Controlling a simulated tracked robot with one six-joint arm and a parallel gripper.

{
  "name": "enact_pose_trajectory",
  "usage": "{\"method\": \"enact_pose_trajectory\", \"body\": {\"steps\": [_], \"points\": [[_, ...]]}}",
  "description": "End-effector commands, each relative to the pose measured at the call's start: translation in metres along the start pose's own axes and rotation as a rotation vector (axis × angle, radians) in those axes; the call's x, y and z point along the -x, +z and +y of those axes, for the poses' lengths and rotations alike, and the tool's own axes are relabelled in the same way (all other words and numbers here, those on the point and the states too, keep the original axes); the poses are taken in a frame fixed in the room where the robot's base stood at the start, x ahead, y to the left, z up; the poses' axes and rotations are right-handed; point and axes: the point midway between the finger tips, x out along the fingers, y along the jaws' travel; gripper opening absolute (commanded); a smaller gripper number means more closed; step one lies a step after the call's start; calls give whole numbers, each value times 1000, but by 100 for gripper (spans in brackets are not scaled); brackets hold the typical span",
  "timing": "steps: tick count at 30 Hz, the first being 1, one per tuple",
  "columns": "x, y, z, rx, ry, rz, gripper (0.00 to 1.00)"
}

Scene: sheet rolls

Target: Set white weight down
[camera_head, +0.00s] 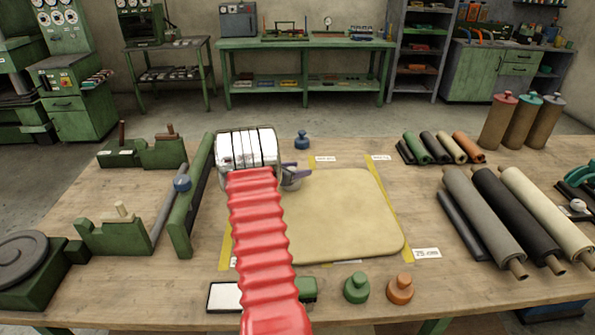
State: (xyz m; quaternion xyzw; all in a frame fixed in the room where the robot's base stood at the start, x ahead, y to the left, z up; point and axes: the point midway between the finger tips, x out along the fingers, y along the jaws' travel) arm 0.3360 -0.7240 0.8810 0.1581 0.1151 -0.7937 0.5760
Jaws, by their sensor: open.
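A tan sheet (345,215) lies flat on the wooden table between yellow tape strips. My gripper (296,171), with purplish fingers, is low over the sheet's upper left corner and is open. A small greyish-white piece (290,184) shows at the fingers, and it may be the white weight. It is mostly hidden by my gripper and arm, so I cannot tell whether it touches the sheet. My red arm sleeve covers the sheet's left side.
A blue weight (302,141) stands behind the sheet. A green weight (357,288) and an orange weight (400,289) stand in front. Dark and cream rolls (513,215) lie at the right. A green bar (190,205) stands left of my arm.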

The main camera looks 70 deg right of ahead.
Motion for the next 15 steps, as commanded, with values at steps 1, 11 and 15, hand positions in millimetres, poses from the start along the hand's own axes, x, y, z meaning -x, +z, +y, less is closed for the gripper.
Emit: {"method": "enact_pose_trajectory", "body": {"steps": [1,11,15], "points": [[0,0,0,0,0,0,47],[10,2,1,0,1,0,47],[28,2,1,0,2,0,47]]}}
